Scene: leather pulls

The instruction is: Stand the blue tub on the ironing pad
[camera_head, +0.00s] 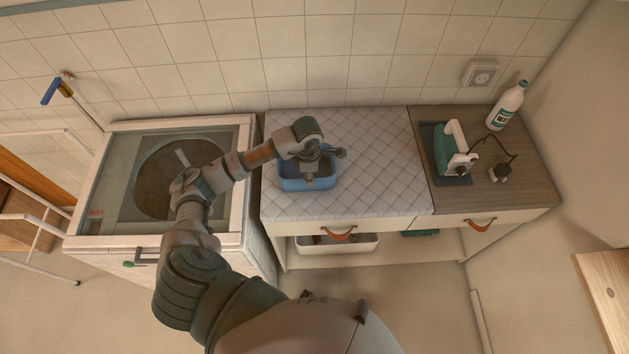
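The blue tub (291,184) is at the left part of the quilted, light grey ironing pad (375,165), upright, its open top facing up. It looks as if it rests on the pad, but I cannot tell whether its base touches. My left gripper (322,166) is over the tub, and its wrist and fingers cover the tub's back and middle. One dark finger points right near the back right rim and a paler part reaches down into the tub. I cannot tell whether the fingers grip it. My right gripper is out of view.
A teal and white iron (451,152) with a cord stands on a dark mat on the wooden top at right. A white bottle (507,106) is behind it. A top-loading washer (118,180) is at left. A white bin (337,245) sits below. The pad's right half is clear.

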